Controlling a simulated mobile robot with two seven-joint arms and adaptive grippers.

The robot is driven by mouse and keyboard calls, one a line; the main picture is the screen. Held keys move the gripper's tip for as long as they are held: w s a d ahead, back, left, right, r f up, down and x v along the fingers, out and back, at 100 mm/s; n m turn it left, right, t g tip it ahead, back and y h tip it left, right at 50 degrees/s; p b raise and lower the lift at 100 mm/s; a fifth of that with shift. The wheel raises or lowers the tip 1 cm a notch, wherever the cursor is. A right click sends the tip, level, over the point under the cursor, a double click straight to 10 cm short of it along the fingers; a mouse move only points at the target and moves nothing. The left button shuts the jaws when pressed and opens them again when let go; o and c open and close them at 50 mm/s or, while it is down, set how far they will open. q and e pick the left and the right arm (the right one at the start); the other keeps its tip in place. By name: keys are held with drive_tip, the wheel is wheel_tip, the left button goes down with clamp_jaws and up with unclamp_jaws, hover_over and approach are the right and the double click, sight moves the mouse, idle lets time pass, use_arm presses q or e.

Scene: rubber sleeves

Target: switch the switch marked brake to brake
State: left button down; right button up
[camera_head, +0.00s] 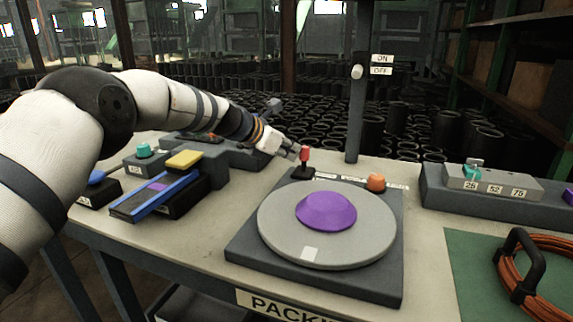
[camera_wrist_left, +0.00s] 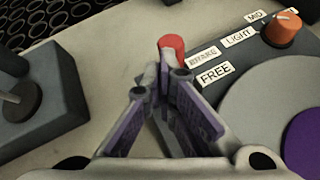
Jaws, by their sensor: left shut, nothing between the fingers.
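The brake switch (camera_head: 305,155) is a small red-topped lever on a black base at the back left corner of the turntable unit (camera_head: 245,240). Its red top also shows in the left wrist view (camera_wrist_left: 171,43), just beyond the fingertips. Labels reading BRAKE (camera_wrist_left: 203,57) and FREE (camera_wrist_left: 215,74) sit to its right. My left gripper (camera_head: 294,152) is shut and empty, with its fingertips close beside the red lever; I cannot tell whether they touch it. The fingers hide the lever's lower part in the left wrist view. My right gripper is not in view.
An orange knob (camera_head: 376,182) stands at the unit's back right, beside a grey turntable disc (camera_head: 280,225) with a purple centre. Blue and yellow devices (camera_head: 184,160) lie under my left arm. A post with an ON/OFF switch (camera_head: 357,72) rises behind. A cable coil (camera_head: 545,262) lies right.

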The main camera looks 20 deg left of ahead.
use_arm(q)
drive_tip(key=shift+w+r, duration=0.15)
drive_tip(key=shift+w, duration=0.15)
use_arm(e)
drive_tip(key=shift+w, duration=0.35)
use_arm(q)
drive_tip(key=shift+w, duration=0.1)
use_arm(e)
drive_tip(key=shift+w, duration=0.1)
use_arm(q)
drive_tip(key=shift+r, duration=0.85)
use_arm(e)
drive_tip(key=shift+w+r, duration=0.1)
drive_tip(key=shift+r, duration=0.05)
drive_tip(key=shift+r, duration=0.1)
use_arm(q)
drive_tip(key=s+a+r+p, duration=0.2)
drive_tip(key=s+a+r, duration=0.3)
drive_tip(key=r, duration=0.5)
drive_tip(key=shift+s+p, duration=0.4)
drive_tip(key=shift+s, duration=0.5)
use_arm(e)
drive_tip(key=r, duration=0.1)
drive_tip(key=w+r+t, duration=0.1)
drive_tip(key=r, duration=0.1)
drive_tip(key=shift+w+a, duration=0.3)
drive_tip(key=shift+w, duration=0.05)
use_arm(q)
drive_tip(key=shift+a, duration=0.1)
